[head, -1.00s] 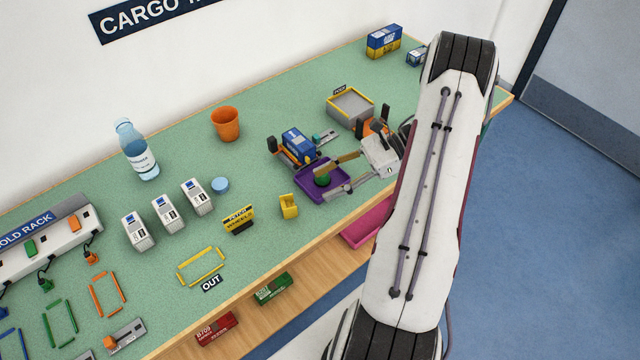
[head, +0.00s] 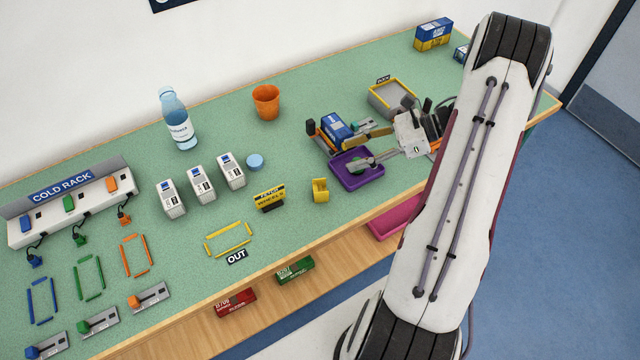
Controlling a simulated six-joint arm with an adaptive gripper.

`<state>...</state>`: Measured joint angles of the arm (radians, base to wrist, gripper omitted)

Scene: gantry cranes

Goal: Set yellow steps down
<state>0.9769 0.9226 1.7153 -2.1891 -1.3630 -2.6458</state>
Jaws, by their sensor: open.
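The yellow steps (head: 320,190) are a small yellow block standing on the green bench top, left of the purple tray (head: 362,183) and near the front edge. They stand clear of my gripper. My gripper (head: 352,152) is open, its two fingers pointing left over the back part of the purple tray. It is to the upper right of the steps, and nothing shows held between its fingers. The fingers partly hide the tray and what is in it.
A blue and white box (head: 336,129) on an orange-ended stand is just behind my fingers. A yellow sign (head: 269,198) stands left of the steps. A grey tray (head: 391,97) is behind; a yellow outline (head: 229,240) lies front left. An orange cup (head: 266,102) stands at the back.

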